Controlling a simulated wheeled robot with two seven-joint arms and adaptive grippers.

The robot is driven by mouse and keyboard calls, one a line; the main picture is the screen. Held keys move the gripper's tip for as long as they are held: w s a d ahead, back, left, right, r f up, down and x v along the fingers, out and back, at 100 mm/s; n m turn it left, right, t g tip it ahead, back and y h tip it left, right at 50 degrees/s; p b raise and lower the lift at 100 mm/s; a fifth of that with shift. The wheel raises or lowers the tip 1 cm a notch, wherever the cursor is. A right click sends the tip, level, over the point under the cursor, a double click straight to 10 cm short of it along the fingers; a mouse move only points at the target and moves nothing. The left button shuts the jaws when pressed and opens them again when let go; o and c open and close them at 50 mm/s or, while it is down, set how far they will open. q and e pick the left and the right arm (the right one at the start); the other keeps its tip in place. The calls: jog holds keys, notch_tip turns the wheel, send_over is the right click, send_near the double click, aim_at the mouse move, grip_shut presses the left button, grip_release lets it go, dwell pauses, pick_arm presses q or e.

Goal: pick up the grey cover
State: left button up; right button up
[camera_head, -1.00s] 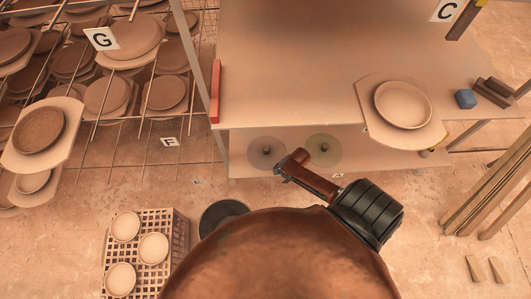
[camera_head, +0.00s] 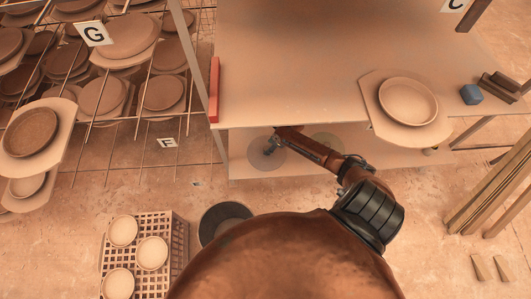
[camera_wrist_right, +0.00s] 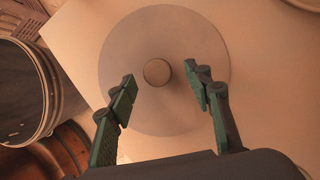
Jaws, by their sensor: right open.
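The grey cover (camera_head: 262,160) is a flat round disc on the lower shelf, partly hidden by my right gripper in the head view. In the right wrist view the cover (camera_wrist_right: 125,45) shows nearly whole, with a round knob (camera_wrist_right: 157,72) at its middle. My right gripper (camera_wrist_right: 165,78) is open and empty above the cover, its two fingertips on either side of the knob. I cannot tell how high it is above it. In the head view the right gripper (camera_head: 272,145) reaches in under the upper table. My left gripper is not in view.
The upper table (camera_head: 320,70) overhangs the lower shelf (camera_head: 240,170). A dark round bin (camera_head: 208,222) and a crate (camera_head: 178,262) with plates stand on the floor in front. Plate racks stand at left.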

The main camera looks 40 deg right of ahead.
jog(key=x, duration=0.1)
jog(key=b+x, duration=0.1)
jog(key=x, duration=0.1)
jog(key=shift+s+f+b, duration=0.1)
jog(key=shift+s+b, duration=0.1)
jog(key=shift+b, duration=0.1)
jog(key=shift+w+a+f, duration=0.1)
jog(key=shift+w+f, duration=0.05)
jog(key=shift+f, duration=0.2)
jog(key=shift+w+a+f+b, duration=0.15)
jog(key=shift+w+f+b, duration=0.05)
jog(key=shift+b, duration=0.15)
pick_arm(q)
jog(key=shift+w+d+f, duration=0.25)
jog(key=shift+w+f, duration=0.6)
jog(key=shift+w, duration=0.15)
pick_arm(e)
jog(key=shift+c, duration=0.6)
grip_shut()
